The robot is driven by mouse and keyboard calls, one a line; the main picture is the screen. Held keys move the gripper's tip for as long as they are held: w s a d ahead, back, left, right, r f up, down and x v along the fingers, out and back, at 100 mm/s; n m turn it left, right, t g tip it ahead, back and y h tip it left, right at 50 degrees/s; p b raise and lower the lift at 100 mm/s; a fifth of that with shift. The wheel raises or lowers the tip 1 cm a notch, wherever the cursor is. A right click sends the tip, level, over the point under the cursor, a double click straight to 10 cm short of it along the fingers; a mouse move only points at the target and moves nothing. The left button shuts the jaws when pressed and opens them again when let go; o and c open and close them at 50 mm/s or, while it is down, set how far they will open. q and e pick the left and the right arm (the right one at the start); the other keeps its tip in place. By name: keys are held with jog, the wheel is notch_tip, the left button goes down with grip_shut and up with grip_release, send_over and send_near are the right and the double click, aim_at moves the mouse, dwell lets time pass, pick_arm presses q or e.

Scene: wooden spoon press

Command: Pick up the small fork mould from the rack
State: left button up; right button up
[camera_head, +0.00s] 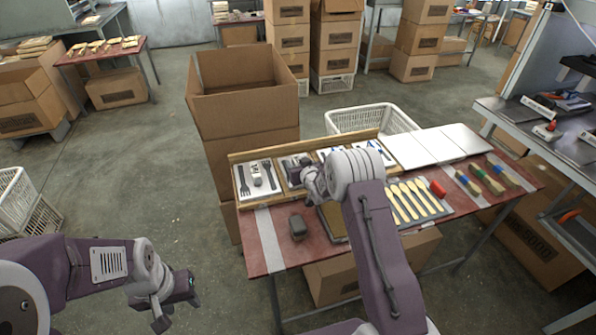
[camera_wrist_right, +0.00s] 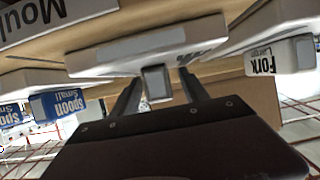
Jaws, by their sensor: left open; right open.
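The wooden rack (camera_head: 240,156) stands at the table's back left and holds several white moulds with grip blocks. The leftmost mould (camera_head: 270,178) shows dark fork shapes; its block reads "Fork Large" (camera_wrist_right: 280,58) in the wrist view. The mould beside it, likely the small fork mould (camera_wrist_right: 140,50), has a grey block (camera_wrist_right: 155,84); its own label is unreadable. My right gripper (camera_wrist_right: 158,78) is open, its fingers on either side of this block, contact unclear. It also shows at the rack in the head view (camera_head: 302,172). My left gripper (camera_head: 176,303) is open and empty, away from the table.
Blocks labelled "Spoon Small" (camera_wrist_right: 60,105) are on the other side in the wrist view. A dark grey block (camera_head: 298,227) lies on the red table (camera_head: 275,262). Wooden spoons (camera_head: 410,200) lie in front of the rack. A tall open carton (camera_head: 245,110) stands behind it.

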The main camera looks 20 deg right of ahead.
grip_shut()
dwell(1.2)
jog(key=shift+r, duration=0.1)
